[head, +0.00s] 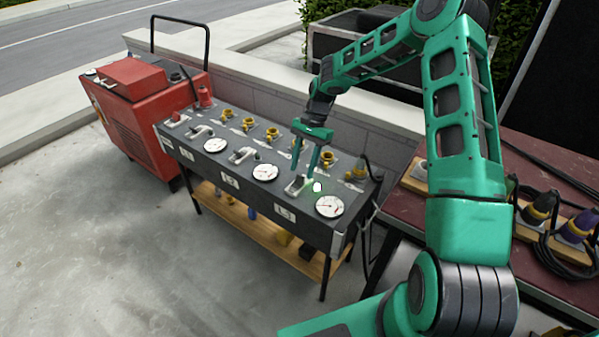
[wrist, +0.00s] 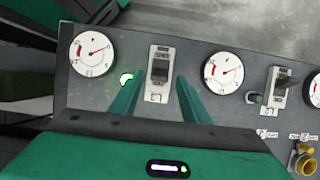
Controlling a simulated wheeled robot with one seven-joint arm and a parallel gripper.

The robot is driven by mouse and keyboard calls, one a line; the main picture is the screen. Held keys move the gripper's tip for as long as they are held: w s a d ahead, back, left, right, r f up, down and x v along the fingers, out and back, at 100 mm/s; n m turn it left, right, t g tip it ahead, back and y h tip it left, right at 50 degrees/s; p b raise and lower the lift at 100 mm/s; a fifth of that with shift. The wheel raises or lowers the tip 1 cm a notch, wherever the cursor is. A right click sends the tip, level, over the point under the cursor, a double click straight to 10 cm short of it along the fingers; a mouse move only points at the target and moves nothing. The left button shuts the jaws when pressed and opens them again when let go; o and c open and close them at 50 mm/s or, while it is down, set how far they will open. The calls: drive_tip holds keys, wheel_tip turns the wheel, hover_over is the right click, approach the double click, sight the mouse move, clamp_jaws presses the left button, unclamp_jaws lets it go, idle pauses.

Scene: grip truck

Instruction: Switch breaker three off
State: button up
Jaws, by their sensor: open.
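Breaker three (head: 295,187) is a pale switch plate with a dark lever on the sloping panel, near the gauge (head: 329,206) above the L3 label. A green lamp (head: 317,187) glows beside it. My gripper (head: 304,174) is open, its green fingers pointing down over this breaker. In the wrist view the breaker (wrist: 159,86) lies between the two fingertips (wrist: 160,79), with the green lamp (wrist: 126,78) lit to the left. The fingers look apart from the lever, but I cannot tell their exact height above the panel.
Breaker two (head: 243,155) and its gauge (head: 265,172) are further left on the panel (head: 190,152). Yellow sockets (head: 272,134) line the back edge. A red generator (head: 140,105) stands left. A dark red table (head: 520,190) with cables is right.

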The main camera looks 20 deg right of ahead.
drive_tip(key=shift+x, duration=1)
